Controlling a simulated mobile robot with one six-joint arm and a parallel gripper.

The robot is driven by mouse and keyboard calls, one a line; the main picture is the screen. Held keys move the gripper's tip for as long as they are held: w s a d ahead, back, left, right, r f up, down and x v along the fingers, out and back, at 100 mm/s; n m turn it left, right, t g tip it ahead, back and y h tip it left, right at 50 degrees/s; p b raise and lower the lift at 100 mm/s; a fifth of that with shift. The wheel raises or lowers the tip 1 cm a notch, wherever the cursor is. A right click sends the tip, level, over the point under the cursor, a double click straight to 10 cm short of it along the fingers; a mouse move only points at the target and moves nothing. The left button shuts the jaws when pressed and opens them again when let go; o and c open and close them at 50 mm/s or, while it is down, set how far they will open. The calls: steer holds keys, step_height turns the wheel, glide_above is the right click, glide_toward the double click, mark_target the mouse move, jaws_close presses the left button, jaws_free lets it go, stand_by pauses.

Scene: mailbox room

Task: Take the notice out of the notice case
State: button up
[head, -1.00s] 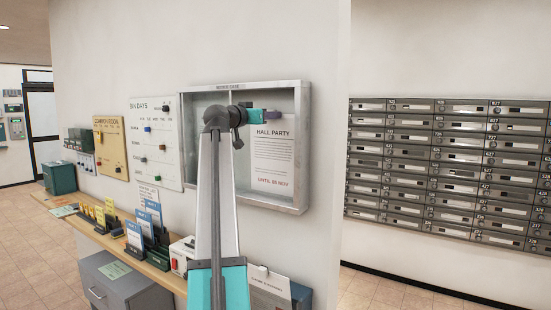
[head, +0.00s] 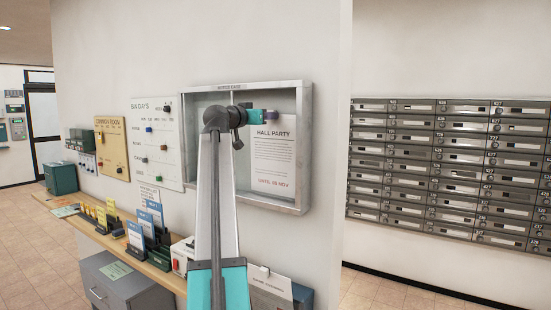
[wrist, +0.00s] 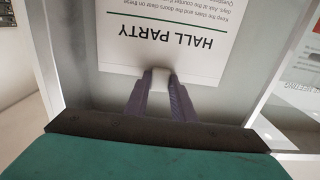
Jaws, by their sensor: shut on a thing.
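The notice (head: 273,165) is a white sheet headed HALL PARTY in the right half of the notice case (head: 306,150). The case is a shallow pale metal frame on the wall, its right part open in front of the sheet. My gripper (head: 282,114) is at the sheet's top edge. In the wrist view, the notice (wrist: 180,35) appears upside down. My gripper (wrist: 161,82) is shut there on a small pale tab at the notice's edge. Whether the sheet is clear of the case back cannot be told.
A day board (head: 155,140) and a yellow board (head: 111,148) hang left of the case. A wooden shelf (head: 155,270) below holds card racks and boxes. Grey mailboxes (head: 450,170) line the wall at right. The case's frame surrounds my gripper's working space.

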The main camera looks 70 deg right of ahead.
steer(key=shift+w+a, duration=0.15)
steer(key=shift+a, duration=0.25)
steer(key=shift+v, duration=1)
stand_by(0.4)
steer(key=b+v, duration=0.1)
steer(key=v, duration=0.5)
steer(key=shift+a, duration=0.4)
stand_by(0.5)
steer(key=shift+w, duration=0.15)
